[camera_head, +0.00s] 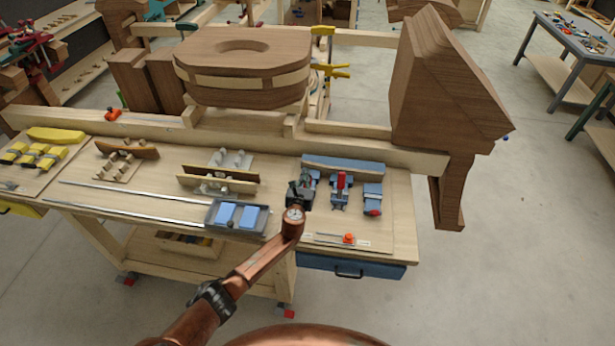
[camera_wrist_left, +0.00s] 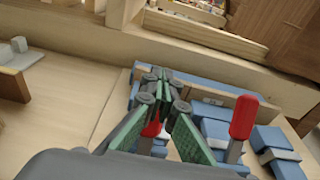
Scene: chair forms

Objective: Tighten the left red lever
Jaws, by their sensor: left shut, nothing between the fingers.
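My left gripper (camera_head: 303,180) is over the blue clamp fixture (camera_head: 344,166) on the bench. In the left wrist view its green-padded fingers (camera_wrist_left: 163,78) come together at the tips, with nothing between them. The left red lever (camera_wrist_left: 151,127) shows only in part behind the fingers, close beside them; I cannot tell if they touch it. In the head view my gripper hides it. The other red lever (camera_wrist_left: 243,117) stands upright to the right, clear of the gripper; it also shows in the head view (camera_head: 341,178). My right gripper is not in view.
A blue tray (camera_head: 262,221) lies left of the gripper, with long metal rods (camera_head: 130,200) farther left. An orange-handled tool (camera_head: 348,239) lies near the front edge. A large wooden form (camera_head: 445,90) rises at the back right. Bare bench top (camera_head: 398,225) shows at the right.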

